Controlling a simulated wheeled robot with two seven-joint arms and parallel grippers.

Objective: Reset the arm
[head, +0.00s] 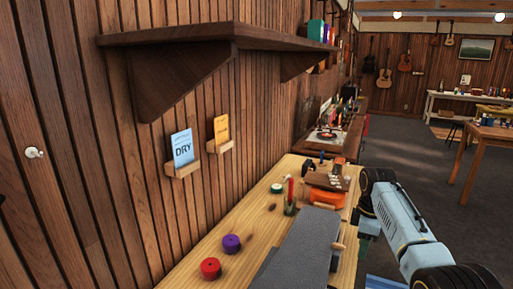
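My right arm comes in from the lower right, pale blue with black joints. What I see of my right gripper (362,228) is a small dark part at the arm's far end, beside the right edge of the workbench. Its fingers are too small and too hidden to tell open from shut. My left gripper and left arm are not in view.
A dark shelf (205,38) juts from the wall above a blue "DRY" card (182,147). Open floor (420,160) lies right.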

